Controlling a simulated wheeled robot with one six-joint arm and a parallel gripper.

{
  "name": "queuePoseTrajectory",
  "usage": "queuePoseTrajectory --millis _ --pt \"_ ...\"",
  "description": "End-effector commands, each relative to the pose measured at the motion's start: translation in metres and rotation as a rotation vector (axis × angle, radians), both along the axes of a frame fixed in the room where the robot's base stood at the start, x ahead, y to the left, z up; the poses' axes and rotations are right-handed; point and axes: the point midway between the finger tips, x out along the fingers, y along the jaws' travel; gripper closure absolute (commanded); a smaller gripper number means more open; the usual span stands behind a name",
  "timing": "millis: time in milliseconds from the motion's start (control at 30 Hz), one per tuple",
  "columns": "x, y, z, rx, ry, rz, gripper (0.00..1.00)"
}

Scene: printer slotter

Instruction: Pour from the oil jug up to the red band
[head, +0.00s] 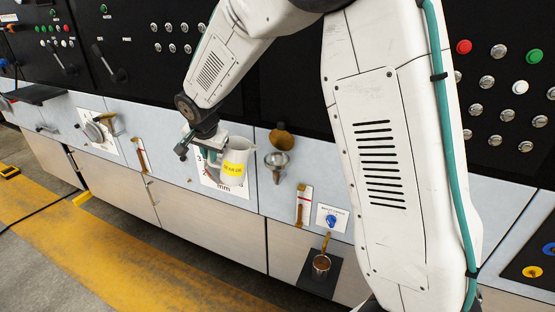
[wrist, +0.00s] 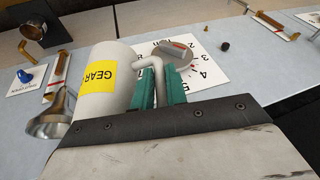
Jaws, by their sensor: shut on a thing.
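The oil jug is a white cylinder with a yellow label (head: 235,165); the wrist view shows it too (wrist: 112,118), with "GEAR" readable. My gripper (head: 212,152) is shut on the jug's handle, its teal fingers (wrist: 160,86) on either side. The jug looks near upright, above the console ledge and left of a metal funnel (head: 277,160), also in the wrist view (wrist: 50,118). A narrow sight gauge on a white plate (head: 304,205) is right of and below the funnel, with reddish marking. Its level is too small to read. The jug's inside is hidden.
A blue knob (head: 331,220) is right of the gauge, above a small cup of brown liquid (head: 321,263). A numbered dial plate (wrist: 212,68) lies beyond the jug. Panels with buttons stand behind.

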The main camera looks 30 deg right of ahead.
Motion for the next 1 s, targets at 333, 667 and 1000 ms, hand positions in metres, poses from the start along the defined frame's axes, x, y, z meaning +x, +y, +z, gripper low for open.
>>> queuePoseTrajectory --millis 333,667,1000 --pt "-0.009 -0.017 0.027 0.147 -0.096 -0.004 1.0" --pt "-0.02 -0.034 0.049 0.285 -0.184 -0.007 1.0" --pt "-0.026 -0.042 0.063 0.366 -0.236 -0.003 1.0"
